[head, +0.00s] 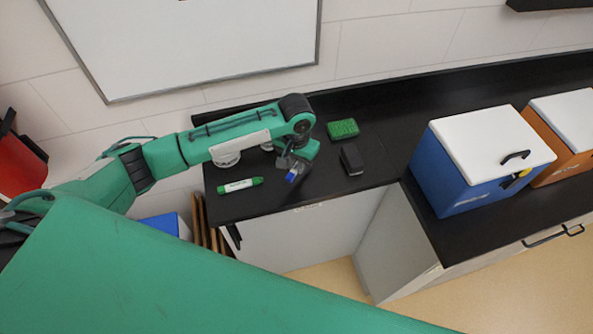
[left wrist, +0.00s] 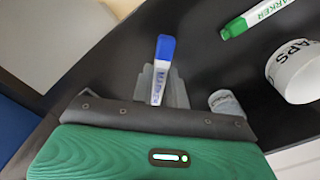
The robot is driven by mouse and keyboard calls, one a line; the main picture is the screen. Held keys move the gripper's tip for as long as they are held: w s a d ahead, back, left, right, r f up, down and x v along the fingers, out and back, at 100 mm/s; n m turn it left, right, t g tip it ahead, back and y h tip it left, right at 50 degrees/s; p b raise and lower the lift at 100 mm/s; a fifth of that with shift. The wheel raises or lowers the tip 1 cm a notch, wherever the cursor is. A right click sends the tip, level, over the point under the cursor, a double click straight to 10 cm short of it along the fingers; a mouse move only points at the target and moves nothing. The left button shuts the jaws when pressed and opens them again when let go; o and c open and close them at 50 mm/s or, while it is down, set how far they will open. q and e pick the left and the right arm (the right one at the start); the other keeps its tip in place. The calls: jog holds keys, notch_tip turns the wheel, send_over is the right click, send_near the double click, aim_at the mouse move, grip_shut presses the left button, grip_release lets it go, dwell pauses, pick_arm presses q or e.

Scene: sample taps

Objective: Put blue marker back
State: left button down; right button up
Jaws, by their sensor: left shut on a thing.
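The blue marker (head: 291,176) is between the fingers of my left gripper (head: 287,166), at the black counter's left part. In the left wrist view the blue marker (left wrist: 160,82) has a white labelled body, and its blue cap end points away from my palm. My left gripper (left wrist: 162,92) is shut on its body. Whether the marker touches the counter I cannot tell. A green marker (head: 240,185) lies on the counter to the left, and it also shows in the left wrist view (left wrist: 257,16). My right gripper is not in view.
A white cup marked CAPS (left wrist: 294,74) stands near my left gripper, partly behind my arm in the head view. A green block (head: 342,128) and a black block (head: 352,159) lie to the right. A blue box (head: 455,175) stands farther right. A whiteboard (head: 190,40) hangs behind.

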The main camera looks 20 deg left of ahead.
aim_at(296, 181)
pick_arm(q)
jog(key=shift+w+f, duration=0.1)
jog(key=shift+f, duration=0.65)
notch_tip(296, 181, down, 4)
jog(key=shift+r+p, duration=0.1)
jog(key=shift+p, duration=0.45)
jog(key=shift+f, duration=0.2)
jog(key=c, duration=1.4)
grip_release()
jog(key=shift+r, duration=0.1)
